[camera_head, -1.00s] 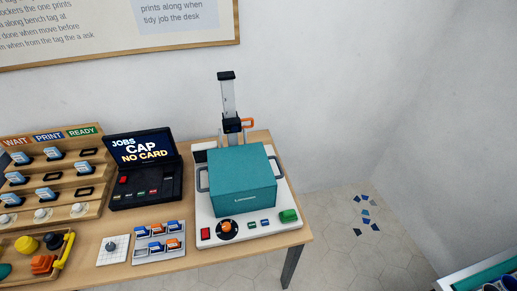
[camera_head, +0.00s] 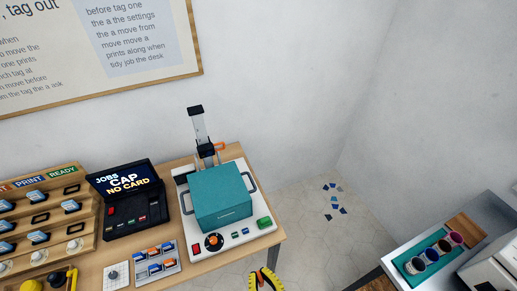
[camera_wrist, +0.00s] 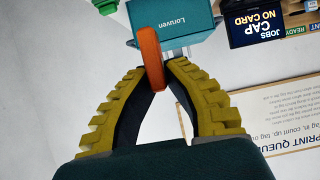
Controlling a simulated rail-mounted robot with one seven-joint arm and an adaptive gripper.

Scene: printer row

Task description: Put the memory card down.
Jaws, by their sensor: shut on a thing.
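My gripper (camera_wrist: 160,70) is shut on an orange piece, seen nearly edge-on in the wrist view, which I take to be the memory card (camera_wrist: 150,52). It is held in the air between the yellow ribbed fingertips. A grey tray (camera_head: 138,274) on the bench holds several blue, white and orange cards. The dark console (camera_head: 128,211) has a screen reading "CAP NO CARD".
A printer with a teal box (camera_head: 222,198) stands on the bench's right end. A slotted wooden rack (camera_head: 85,240) is at the left. A white pad (camera_head: 116,276) lies beside the tray. Another table (camera_head: 400,250) with a teal mat and several round pots is at the right.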

